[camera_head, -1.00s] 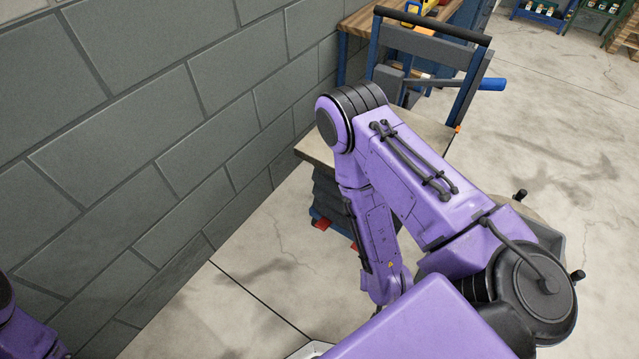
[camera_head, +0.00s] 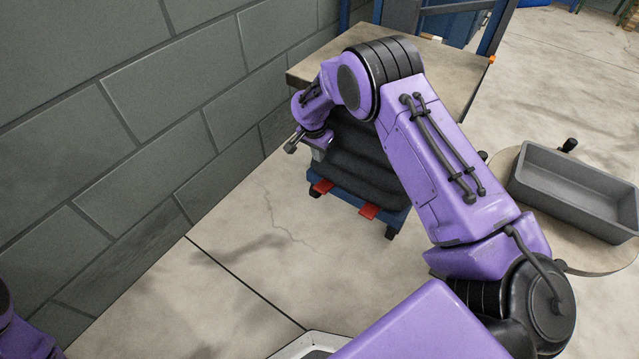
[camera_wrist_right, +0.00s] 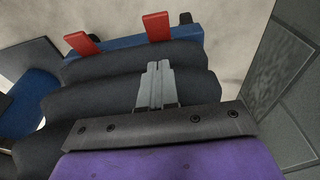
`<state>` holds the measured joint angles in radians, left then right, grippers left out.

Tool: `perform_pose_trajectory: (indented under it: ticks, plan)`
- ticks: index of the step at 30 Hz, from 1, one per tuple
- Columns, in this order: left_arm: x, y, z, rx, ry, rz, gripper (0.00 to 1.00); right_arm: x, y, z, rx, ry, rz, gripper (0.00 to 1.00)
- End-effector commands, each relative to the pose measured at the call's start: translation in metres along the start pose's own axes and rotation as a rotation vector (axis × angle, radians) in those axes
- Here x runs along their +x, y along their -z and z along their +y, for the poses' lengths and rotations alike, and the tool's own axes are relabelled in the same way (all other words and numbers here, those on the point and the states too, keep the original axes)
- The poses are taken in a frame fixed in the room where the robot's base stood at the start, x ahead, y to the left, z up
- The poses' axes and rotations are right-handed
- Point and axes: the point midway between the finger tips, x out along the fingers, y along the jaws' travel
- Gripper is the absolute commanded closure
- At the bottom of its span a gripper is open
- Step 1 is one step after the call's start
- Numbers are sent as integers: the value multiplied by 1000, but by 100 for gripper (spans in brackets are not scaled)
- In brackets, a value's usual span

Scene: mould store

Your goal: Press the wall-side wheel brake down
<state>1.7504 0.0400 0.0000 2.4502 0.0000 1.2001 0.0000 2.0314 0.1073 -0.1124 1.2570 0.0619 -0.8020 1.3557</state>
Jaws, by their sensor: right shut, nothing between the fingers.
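The lift table's blue base (camera_head: 345,192) carries two red brake pedals. The wall-side pedal (camera_head: 322,187) is the left one in the head view and the right one in the wrist view (camera_wrist_right: 157,26). The other pedal (camera_head: 369,211) is farther from the wall. Both stick out from the base; their exact tilt is hard to tell. My right gripper (camera_head: 317,154) is shut and empty, above the wall-side pedal and apart from it. In the wrist view its fingertips (camera_wrist_right: 154,68) show in front of the black bellows, pointing towards that pedal. My left gripper is out of view.
The grey block wall (camera_head: 130,130) runs close along the left. Black bellows (camera_head: 358,160) rise under the tabletop (camera_head: 455,75), close to my right gripper. A round stand with a grey tray (camera_head: 575,195) is at the right. The floor (camera_head: 260,240) before the pedals is clear.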

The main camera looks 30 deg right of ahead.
Motion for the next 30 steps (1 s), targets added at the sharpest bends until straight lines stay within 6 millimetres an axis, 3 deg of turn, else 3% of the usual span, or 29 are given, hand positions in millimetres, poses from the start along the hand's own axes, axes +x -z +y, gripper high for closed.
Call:
perform_pose_trajectory:
  ticks: [5,19,21,30]
  plan:
    - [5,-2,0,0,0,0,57,11,-1,1,-1,-1,-2,100]
    - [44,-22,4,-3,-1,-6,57,111,-2,1,-1,-1,-2,100]
    - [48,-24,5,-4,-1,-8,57,121,-9,1,-4,-2,-2,100]
    - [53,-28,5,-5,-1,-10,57,138,-19,0,-3,0,-1,100]
